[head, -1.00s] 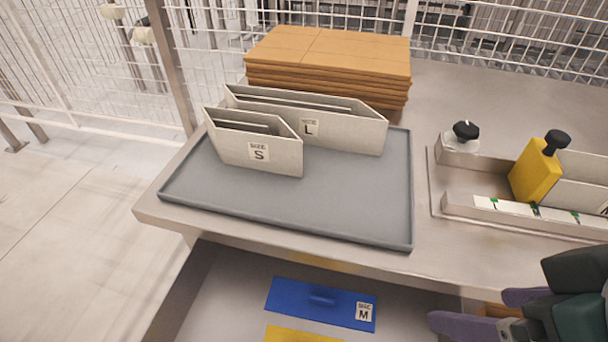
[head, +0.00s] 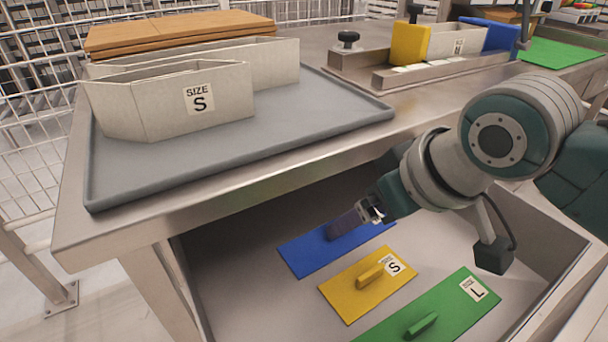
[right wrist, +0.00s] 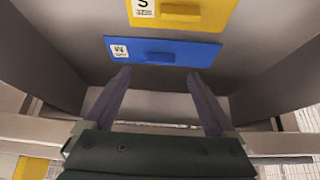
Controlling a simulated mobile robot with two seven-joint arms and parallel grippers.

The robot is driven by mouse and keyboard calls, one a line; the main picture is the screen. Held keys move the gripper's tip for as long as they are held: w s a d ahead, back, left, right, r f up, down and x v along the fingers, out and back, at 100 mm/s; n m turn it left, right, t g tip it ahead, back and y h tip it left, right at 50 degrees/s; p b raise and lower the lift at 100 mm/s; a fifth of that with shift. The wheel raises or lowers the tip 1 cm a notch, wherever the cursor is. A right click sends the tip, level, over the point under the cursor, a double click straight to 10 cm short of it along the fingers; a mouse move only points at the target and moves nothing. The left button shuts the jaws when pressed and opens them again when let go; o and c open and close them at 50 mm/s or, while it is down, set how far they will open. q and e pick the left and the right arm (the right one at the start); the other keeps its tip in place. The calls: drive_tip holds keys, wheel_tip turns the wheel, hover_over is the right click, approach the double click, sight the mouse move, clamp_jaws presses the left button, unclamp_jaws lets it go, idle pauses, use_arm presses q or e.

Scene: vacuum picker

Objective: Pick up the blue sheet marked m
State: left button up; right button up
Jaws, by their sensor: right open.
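The blue sheet (head: 303,262) lies flat in the open drawer, at the far side beside the yellow sheet. In the right wrist view the blue sheet (right wrist: 190,49) shows its M label (right wrist: 119,50) at the left and a raised blue handle (right wrist: 155,58) in its middle. My right gripper (head: 345,223) reaches down over the blue sheet and hides its label and handle in the head view. In the right wrist view my right gripper (right wrist: 158,75) is open and empty, its two fingers spread either side of the handle. My left gripper is not in view.
A yellow S sheet (head: 345,300) and a green L sheet (head: 450,310) lie in the same drawer (head: 235,280). The tabletop edge overhangs the drawer's far side. Above stand a grey tray (head: 200,155) with S and L holders and a metal fixture (head: 445,72).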

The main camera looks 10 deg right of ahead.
sight(344, 239)
drive_tip(key=b+x, duration=0.3)
drive_tip(key=x, duration=0.3)
drive_tip(key=shift+a, duration=0.15)
drive_tip(key=shift+r, duration=0.1)
drive_tip(key=shift+c, duration=0.3)
drive_tip(key=c, duration=0.3)
clamp_jaws()
